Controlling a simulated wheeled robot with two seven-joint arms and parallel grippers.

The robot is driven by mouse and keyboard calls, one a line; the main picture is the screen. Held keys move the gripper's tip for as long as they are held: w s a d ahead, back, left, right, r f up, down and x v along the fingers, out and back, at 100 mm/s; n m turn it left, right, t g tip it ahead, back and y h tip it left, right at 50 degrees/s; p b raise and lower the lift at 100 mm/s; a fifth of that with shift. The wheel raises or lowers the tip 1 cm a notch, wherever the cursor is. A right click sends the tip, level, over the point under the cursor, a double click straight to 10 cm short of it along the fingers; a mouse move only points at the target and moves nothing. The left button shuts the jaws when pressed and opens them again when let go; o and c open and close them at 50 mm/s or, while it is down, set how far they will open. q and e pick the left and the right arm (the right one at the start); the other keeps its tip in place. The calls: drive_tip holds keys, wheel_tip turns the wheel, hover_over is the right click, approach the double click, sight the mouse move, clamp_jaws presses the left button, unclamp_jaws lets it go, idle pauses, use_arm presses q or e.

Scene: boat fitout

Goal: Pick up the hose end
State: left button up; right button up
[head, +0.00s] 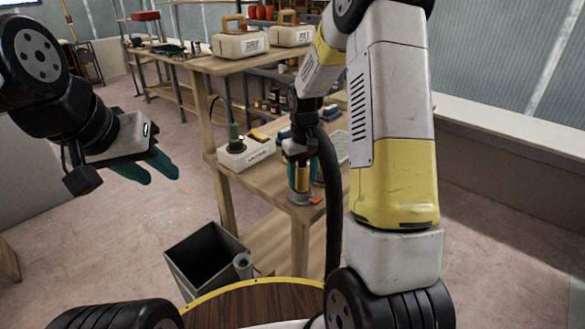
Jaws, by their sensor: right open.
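My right gripper (303,186) points down over the lower shelf of the wooden bench, its teal fingers apart. A small amber-and-grey upright piece (302,183) shows between or just behind the fingers; I cannot tell whether they touch it. A thick black hose-like tube (332,190) curves down from beside my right wrist, past the bench, behind my forearm. I cannot make out a hose end for certain. My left gripper (162,179) is raised over open floor at the left, its teal fingers apart and empty.
The wooden bench (228,67) carries two white containers, DRY (240,45) and WET (291,37). Its lower shelf holds a white labelled box (246,153). A dark open bin (207,258) stands below. A round wood-topped surface (255,302) is in front.

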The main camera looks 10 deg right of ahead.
sight(303, 166)
clamp_jaws()
idle(0.4)
drive_tip(key=shift+r, duration=0.6)
wheel_tip(303, 166, up, 2)
drive_tip(key=shift+r, duration=0.15)
drive_tip(key=s+a+r, duration=0.1)
drive_tip(key=s, duration=0.7)
drive_tip(key=s+a+r, duration=0.1)
drive_tip(key=s+r, duration=0.1)
drive_tip(key=s, duration=0.5)
drive_tip(key=shift+s+a+r, duration=0.15)
drive_tip(key=shift+s+r, duration=0.15)
drive_tip(key=shift+s, duration=0.1)
